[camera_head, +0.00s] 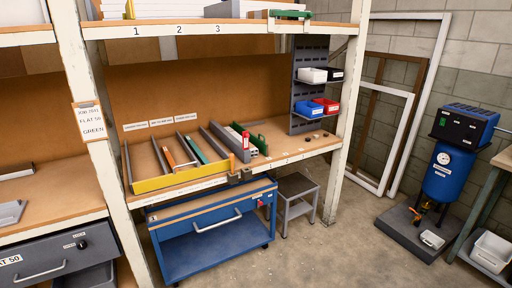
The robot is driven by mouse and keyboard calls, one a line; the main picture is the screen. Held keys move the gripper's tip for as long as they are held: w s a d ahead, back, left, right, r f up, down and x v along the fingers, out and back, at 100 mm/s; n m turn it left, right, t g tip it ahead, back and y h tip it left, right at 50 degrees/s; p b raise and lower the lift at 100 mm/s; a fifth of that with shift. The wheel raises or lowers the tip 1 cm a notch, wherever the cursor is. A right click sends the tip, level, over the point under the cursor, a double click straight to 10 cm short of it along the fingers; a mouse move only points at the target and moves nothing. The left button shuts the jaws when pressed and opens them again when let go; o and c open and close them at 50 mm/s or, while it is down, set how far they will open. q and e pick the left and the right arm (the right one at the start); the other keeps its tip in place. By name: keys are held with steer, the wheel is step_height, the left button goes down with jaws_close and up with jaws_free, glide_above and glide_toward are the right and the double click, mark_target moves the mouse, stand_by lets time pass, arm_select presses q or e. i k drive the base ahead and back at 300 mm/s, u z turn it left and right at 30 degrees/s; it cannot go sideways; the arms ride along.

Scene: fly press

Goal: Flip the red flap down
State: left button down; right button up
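A small red upright piece (246,140), which looks like the red flap, stands at the right end of the row of dividers on the middle shelf. It has a pale marking and appears raised, beside a grey divider (229,142). Its hinge is too small to make out. Neither of my grippers is in view.
A yellow-fronted rack (165,181) with slanted dividers and several bars fills the shelf's left part. A dark fitting (240,177) sits on the shelf's front edge. A blue cart (212,247) and grey stool (297,197) stand below. Floor on the right front is clear.

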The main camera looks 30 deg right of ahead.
mark_target(245, 134)
steer(key=z, duration=1.15)
steer(key=i, duration=1.75)
steer(key=z, duration=0.5)
steer(key=i, duration=0.35)
